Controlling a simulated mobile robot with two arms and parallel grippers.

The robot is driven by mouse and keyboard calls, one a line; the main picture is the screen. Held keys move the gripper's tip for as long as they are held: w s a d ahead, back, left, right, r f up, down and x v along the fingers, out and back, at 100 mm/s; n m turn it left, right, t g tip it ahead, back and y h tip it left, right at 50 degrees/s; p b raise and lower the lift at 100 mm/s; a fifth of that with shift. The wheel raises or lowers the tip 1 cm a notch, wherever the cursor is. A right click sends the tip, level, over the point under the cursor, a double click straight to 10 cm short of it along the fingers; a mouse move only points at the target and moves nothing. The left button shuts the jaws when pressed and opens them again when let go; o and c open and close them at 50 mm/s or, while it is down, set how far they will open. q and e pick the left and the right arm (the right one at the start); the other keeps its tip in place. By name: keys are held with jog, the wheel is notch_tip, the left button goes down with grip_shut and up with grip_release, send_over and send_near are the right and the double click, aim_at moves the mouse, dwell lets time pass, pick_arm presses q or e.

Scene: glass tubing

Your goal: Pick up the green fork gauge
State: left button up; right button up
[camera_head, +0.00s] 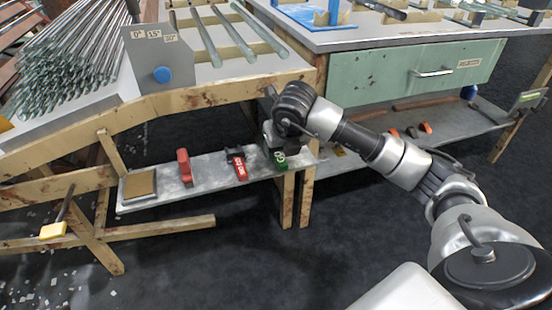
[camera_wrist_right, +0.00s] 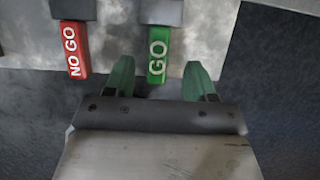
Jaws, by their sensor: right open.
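The green fork gauge, marked "GO" (camera_wrist_right: 158,55), lies on a grey shelf (camera_head: 215,178) under the left bench. Its green handle end also shows in the head view (camera_head: 281,158), partly hidden by my right gripper (camera_head: 270,136). In the wrist view my right gripper (camera_wrist_right: 160,78) is open, with one green finger on each side of the green handle. I see gaps on both sides; the fingers are not closed on it. The gauge's dark part runs out of the top of the wrist view. My left gripper is not in view.
A red "NO GO" gauge (camera_wrist_right: 75,50) lies just left of the green one. A red tool (camera_head: 184,167) and a tan pad (camera_head: 139,184) are farther left on the shelf. Wooden bench legs (camera_head: 306,195) stand right of it. The dark floor in front is mostly clear.

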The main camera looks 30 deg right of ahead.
aim_at(279, 156)
jog(key=b+x, duration=0.1)
jog(key=x, duration=0.2)
jog(key=shift+w+f, duration=0.2)
jog(key=shift+f, duration=0.05)
jog(key=shift+r, duration=0.1)
grip_shut()
